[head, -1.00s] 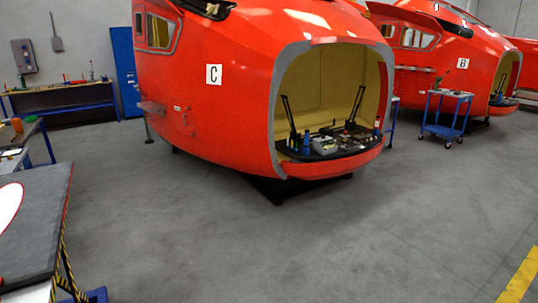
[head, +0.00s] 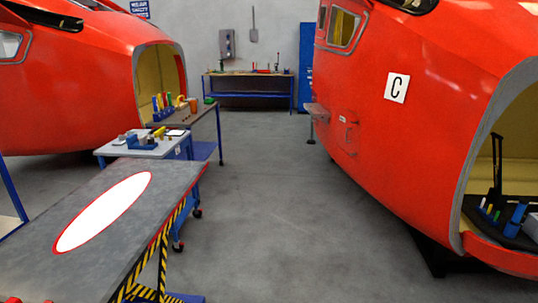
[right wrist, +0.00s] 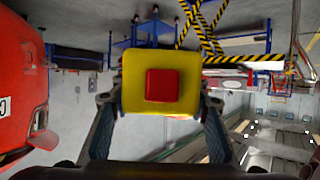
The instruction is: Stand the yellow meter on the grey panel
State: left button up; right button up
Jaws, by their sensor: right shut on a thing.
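The yellow meter (right wrist: 132,97) has a red square (right wrist: 163,85) on the face turned to the camera in the right wrist view. My right gripper (right wrist: 160,105) is shut on it, with one finger on each side, and holds it in the air. The grey panel (head: 150,212) lies flat at the lower left in the head view, on yellow-and-black striped legs. A white oval with a red rim (head: 105,212) marks its top, and no object stands on the oval. The meter and both grippers are outside the head view. My left gripper shows in no view.
A small grey-topped table (head: 115,149) with a blue holder stands behind the panel. A dark bench (head: 196,115) with coloured tools is beyond it. The red nosecone marked C (head: 375,130) is at right, another red nosecone (head: 80,110) at left. Open floor (head: 275,220) lies between.

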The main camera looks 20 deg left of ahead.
aim_at(105, 243)
jog(key=i+u, duration=0.4)
jog(key=i+l+u, duration=0.1)
jog(key=u, duration=0.3)
jog(key=i+l+u, duration=0.25)
jog(key=u, duration=0.2)
jog(key=i+l+u, duration=0.25)
jog(key=u, duration=0.15)
jog(key=i+l+u, duration=0.2)
jog(key=u, duration=0.2)
jog(key=i+l+u, duration=0.1)
jog(key=l+u, duration=0.3)
jog(key=i+l+u, duration=0.15)
jog(key=l+u, duration=0.15)
jog(key=u, duration=0.15)
jog(key=l+u, duration=1.2)
jog(key=l, duration=0.2)
jog(key=l+u, duration=0.35)
jog(key=l, duration=0.15)
jog(key=k, duration=0.05)
